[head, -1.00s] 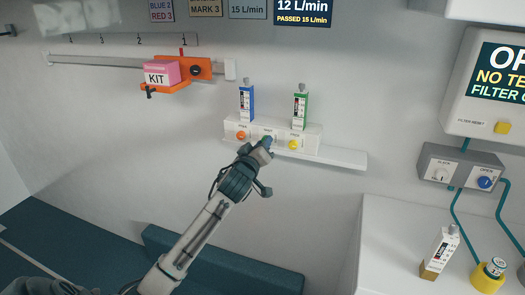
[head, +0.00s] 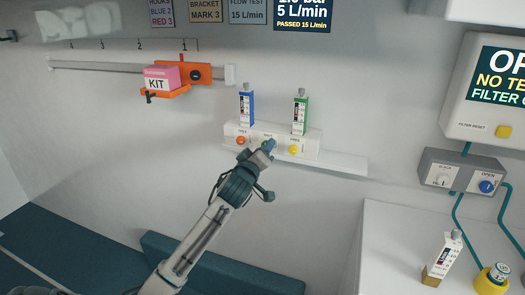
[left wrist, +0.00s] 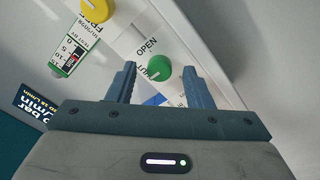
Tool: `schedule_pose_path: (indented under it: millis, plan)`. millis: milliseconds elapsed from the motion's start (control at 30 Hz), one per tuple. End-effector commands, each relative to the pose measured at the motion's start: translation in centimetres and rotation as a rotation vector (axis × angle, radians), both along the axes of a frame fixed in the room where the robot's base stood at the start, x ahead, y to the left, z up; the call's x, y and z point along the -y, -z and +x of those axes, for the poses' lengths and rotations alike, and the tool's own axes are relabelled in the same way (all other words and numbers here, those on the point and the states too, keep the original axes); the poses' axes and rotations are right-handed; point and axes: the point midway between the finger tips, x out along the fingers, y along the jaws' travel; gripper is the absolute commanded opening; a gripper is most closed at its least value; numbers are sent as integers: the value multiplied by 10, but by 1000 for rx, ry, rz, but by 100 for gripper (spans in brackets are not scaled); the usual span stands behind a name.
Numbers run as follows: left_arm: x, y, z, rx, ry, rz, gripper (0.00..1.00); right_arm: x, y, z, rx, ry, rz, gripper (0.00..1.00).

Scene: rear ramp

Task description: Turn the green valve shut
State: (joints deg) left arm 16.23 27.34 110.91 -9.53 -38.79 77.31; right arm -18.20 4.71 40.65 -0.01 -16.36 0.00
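The green valve (left wrist: 160,79) is a round knob on a white panel, with OPEN and partly hidden SHUT lettering beside it in the left wrist view. My left gripper (left wrist: 158,72) is open, with one finger on each side of the green knob in that picture; I cannot tell whether either finger touches it. In the head view my left gripper (head: 267,147) is at the middle of the white valve block (head: 313,141) and mostly hides the green knob. My right gripper is not in view.
An orange knob (head: 242,140) and a yellow knob (head: 293,149) flank the gripper. Blue (head: 246,109) and green (head: 300,115) flow meters stand above the block. A white shelf (head: 345,164) juts out below. A pink KIT box (head: 160,78) sits upper left on an orange bracket.

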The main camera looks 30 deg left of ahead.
Motion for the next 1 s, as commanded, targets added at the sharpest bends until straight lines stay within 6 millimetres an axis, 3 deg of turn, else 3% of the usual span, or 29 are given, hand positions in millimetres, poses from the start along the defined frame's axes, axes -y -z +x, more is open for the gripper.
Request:
schedule_pose_path:
  millis: [267,400,700,1000]
  plan:
    - [1,2,-6,0,0,1,46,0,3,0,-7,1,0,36]
    - [6,4,-26,0,0,4,46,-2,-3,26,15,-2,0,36]
    - [20,7,-82,-1,1,3,46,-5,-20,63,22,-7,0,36]
    - [25,7,-105,0,0,0,46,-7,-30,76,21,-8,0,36]
